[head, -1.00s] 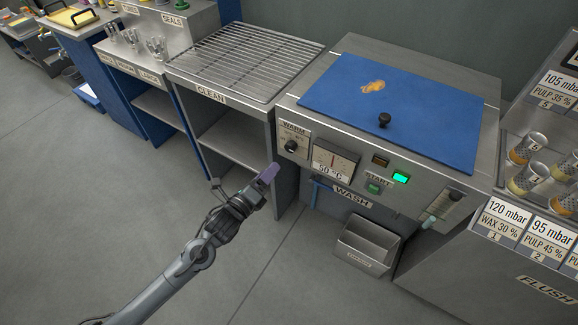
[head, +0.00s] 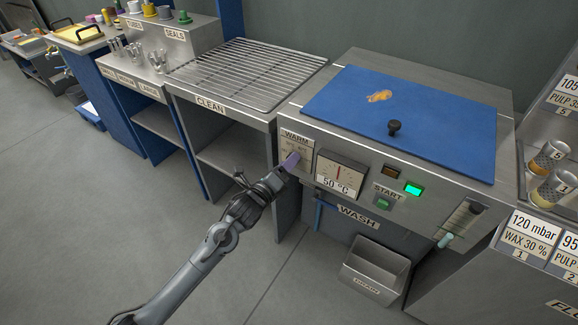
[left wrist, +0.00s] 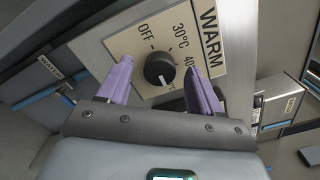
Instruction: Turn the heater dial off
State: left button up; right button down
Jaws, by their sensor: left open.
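The heater dial (left wrist: 159,69) is a round black knob on a pale plate marked WARM, OFF, 30°C and 40°C, seen in the left wrist view. The plate (head: 296,142) shows on the wash unit's front in the head view, where my gripper covers the knob. My left gripper (head: 291,161) is at the plate. In the left wrist view its purple fingers (left wrist: 160,76) are apart, one on each side of the knob, with gaps between. I cannot tell the pointer's exact setting. My right gripper is not in view.
A gauge reading 50 °C (head: 340,173) sits just right of the dial. A START button (head: 383,204) and a lit green lamp (head: 413,189) lie further right. A blue lid (head: 400,115) covers the top. A metal bin (head: 375,268) hangs below.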

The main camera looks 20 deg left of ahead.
pick_arm(q)
jog(key=shift+w+d, duration=0.15)
jog(key=shift+w, duration=0.55)
jog(key=c, duration=1.1)
jog(key=shift+o, duration=0.2)
jog(key=n+p, duration=0.9)
jog(key=n, duration=0.9)
jog(key=n+p, duration=1)
jog(key=n, duration=0.7)
jog(key=shift+s+d+f+n, duration=0.1)
jog(key=shift+d+f+n, duration=0.1)
jog(key=shift+n, duration=0.2)
